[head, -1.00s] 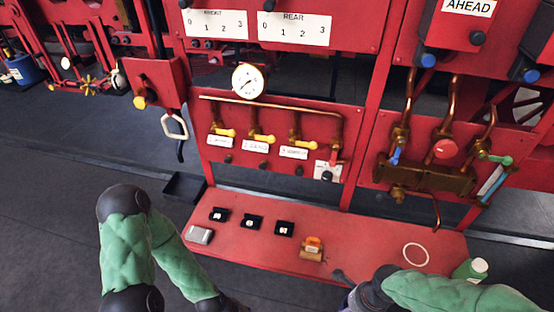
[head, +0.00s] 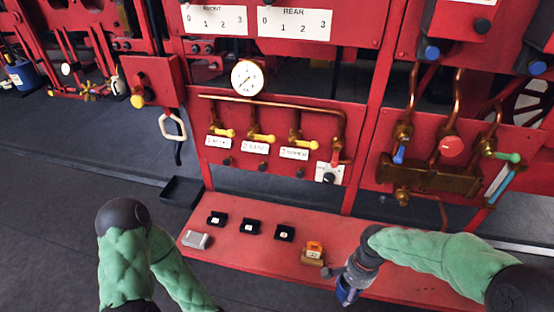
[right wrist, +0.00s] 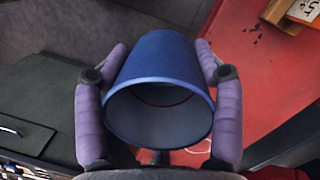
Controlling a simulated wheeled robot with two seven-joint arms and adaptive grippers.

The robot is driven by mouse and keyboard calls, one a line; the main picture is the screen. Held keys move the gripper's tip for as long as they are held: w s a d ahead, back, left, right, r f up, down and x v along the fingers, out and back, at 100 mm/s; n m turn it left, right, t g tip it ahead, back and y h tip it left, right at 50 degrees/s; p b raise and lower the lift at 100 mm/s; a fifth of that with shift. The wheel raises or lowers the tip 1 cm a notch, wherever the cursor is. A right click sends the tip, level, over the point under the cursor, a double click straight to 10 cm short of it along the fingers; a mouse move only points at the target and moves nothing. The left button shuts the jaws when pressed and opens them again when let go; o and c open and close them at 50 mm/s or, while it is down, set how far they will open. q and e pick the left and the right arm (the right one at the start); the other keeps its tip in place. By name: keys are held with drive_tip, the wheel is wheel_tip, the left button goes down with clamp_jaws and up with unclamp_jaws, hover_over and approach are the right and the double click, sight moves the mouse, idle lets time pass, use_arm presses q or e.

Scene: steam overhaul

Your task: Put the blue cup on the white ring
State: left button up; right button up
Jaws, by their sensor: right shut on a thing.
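The blue cup (right wrist: 158,88) is between the two purple fingers of my right gripper (right wrist: 158,75) in the right wrist view, with its open mouth toward the camera. My right gripper is shut on it. In the head view the blue cup (head: 346,291) shows small below my right gripper (head: 349,284), by the front edge of the red bench. The white ring cannot be seen now; my right arm covers the right part of the bench where it lay earlier. My left arm comes in at lower left, but its gripper is out of view.
The red bench (head: 262,272) carries a grey box (head: 196,239), several small black holders (head: 250,227) and an orange-and-brown block (head: 313,253) close to my right gripper. A black tray (head: 182,191) lies on the floor. Copper pipes and valves (head: 430,178) rise behind.

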drive_tip(key=w+f+n+b, duration=0.1)
drive_tip(key=w+n, duration=0.2)
drive_tip(key=w+a+f+n+b, duration=0.1)
drive_tip(key=w+f+n, duration=0.1)
drive_tip(key=n, duration=0.1)
drive_tip(key=w+a+f+n+h+b, duration=0.1)
drive_tip(key=w+n+b, duration=0.1)
drive_tip(key=w+n, duration=0.1)
drive_tip(key=shift+w+a+f+g, duration=0.2)
drive_tip(key=shift+w+f+g, duration=0.1)
drive_tip(key=shift+w+a+f+n, duration=0.15)
drive_tip(key=shift+w+n, duration=0.25)
drive_tip(key=shift+n, duration=0.3)
